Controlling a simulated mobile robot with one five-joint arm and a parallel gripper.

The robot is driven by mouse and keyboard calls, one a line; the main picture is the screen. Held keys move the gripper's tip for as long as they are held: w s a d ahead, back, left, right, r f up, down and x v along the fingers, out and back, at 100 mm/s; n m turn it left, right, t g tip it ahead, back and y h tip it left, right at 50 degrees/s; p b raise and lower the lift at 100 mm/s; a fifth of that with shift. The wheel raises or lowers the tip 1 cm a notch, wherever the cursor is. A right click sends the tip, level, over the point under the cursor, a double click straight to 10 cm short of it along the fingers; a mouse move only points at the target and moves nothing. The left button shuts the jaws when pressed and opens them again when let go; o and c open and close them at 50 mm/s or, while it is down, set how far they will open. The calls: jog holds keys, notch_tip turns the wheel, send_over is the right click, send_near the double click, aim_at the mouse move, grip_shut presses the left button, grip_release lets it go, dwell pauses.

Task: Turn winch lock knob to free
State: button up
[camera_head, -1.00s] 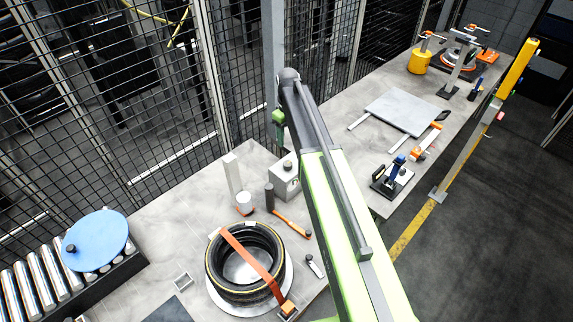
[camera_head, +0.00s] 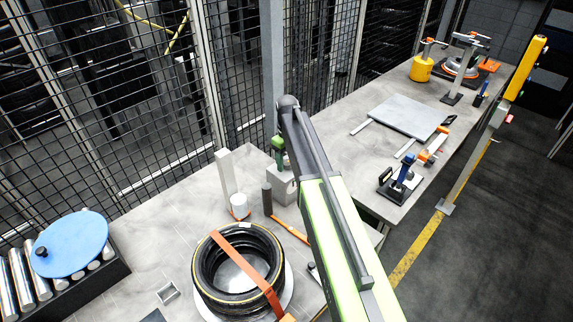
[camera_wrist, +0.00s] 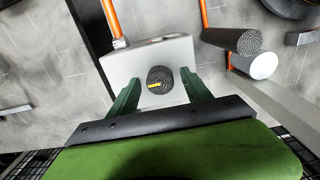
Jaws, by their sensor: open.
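The winch lock knob (camera_wrist: 160,73) is a dark, knurled round knob with a yellow mark that lies nearly level in the wrist view. It sits on a light grey box (camera_wrist: 118,69), which also shows in the head view (camera_head: 283,190). My gripper (camera_wrist: 160,80) is open, with one green finger on each side of the knob and a visible gap to it. I cannot tell how far the fingertips are above the box. In the head view my gripper (camera_head: 279,150) is over the box and hides the knob.
A dark knurled cylinder (camera_wrist: 232,39) and a white cylinder (camera_wrist: 262,66) stand close to the box. An orange bar (camera_wrist: 113,20) runs near its edge. Strapped tyres (camera_head: 208,270) lie in front, with a white post (camera_head: 226,172) beside. Mesh fencing stands behind.

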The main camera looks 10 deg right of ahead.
grip_shut()
jog(key=shift+m, duration=0.3)
jog(key=m, duration=0.3)
jog(key=shift+s+m, duration=0.1)
jog(key=shift+m, duration=0.3)
jog(key=m, duration=0.9)
jog(key=shift+m, duration=2.3)
